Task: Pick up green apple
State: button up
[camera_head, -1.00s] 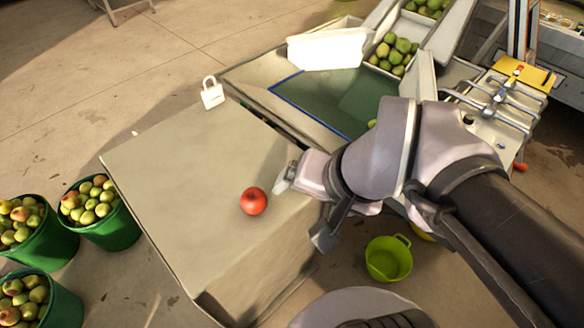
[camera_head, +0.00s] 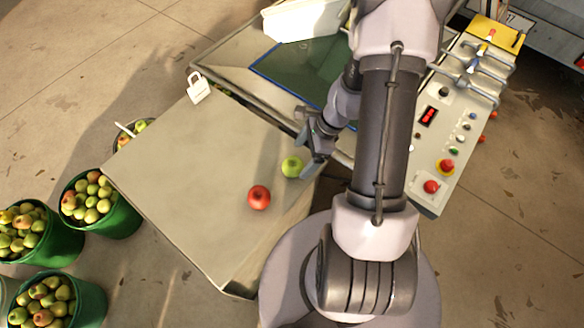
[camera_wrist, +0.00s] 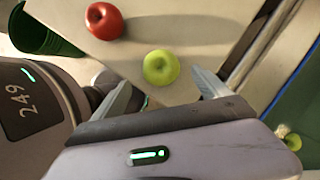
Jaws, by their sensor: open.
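The green apple (camera_head: 292,167) sits on the beige table top near its right edge. It also shows in the wrist view (camera_wrist: 160,68), ahead of the gap between my fingers. My gripper (camera_head: 311,140) is open and empty, just right of and beyond the apple in the head view. In the wrist view my gripper's two fingers (camera_wrist: 165,92) are spread apart, with the apple near the gap but not clasped. Whether a finger touches the apple I cannot tell.
A red apple (camera_head: 259,197) lies left of the green one on the table (camera_head: 190,170). A white padlock-shaped object (camera_head: 198,87) stands at the far edge. Green buckets of apples (camera_head: 112,222) stand at left. A control panel (camera_head: 448,135) is at right.

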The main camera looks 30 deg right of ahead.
aim_at(296, 162)
jog(key=b+x, duration=0.1)
jog(key=x, duration=0.2)
jog(key=b+x, duration=0.1)
jog(key=x, duration=0.2)
jog(key=shift+w+a+b, duration=0.2)
jog(key=shift+w+b, duration=0.05)
jog(key=shift+b, duration=0.15)
jog(key=shift+r, duration=0.15)
